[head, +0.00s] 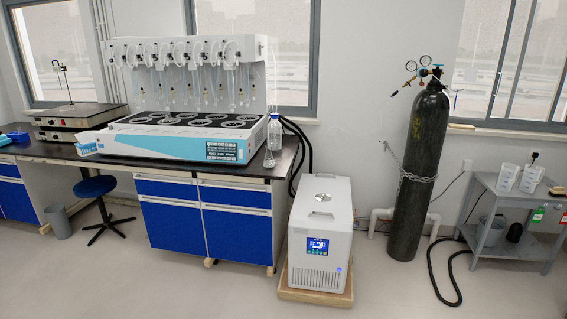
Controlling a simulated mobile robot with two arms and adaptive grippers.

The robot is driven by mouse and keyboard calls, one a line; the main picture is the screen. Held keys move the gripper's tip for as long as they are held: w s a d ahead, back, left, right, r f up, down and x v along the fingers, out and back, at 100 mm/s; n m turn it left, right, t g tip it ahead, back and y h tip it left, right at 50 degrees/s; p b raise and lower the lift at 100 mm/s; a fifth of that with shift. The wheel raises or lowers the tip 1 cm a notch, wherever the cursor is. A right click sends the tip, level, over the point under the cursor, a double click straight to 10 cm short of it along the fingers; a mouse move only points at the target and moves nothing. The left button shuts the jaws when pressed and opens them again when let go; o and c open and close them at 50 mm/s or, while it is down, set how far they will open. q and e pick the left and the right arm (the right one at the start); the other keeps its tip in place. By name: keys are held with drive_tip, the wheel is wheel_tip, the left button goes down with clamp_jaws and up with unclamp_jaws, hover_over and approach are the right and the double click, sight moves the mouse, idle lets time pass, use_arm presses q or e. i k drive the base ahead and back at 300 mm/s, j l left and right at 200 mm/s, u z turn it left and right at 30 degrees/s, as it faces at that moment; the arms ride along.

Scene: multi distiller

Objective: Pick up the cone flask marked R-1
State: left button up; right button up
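A small clear glass vessel (269,160) stands at the right end of the dark lab bench (262,171), in front of a clear bottle (274,135). It looks like a cone flask, but it is too small to be sure, and no R-1 marking can be read. Neither of my grippers is in view.
A multi-position distiller (165,143) fills most of the bench. A white chiller (320,230) stands on the floor right of the bench. A dark gas cylinder (418,170) and a grey cart (485,182) with white containers (507,178) stand farther right. The front floor is clear.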

sight(268, 162)
drive_tip(key=i, duration=1.95)
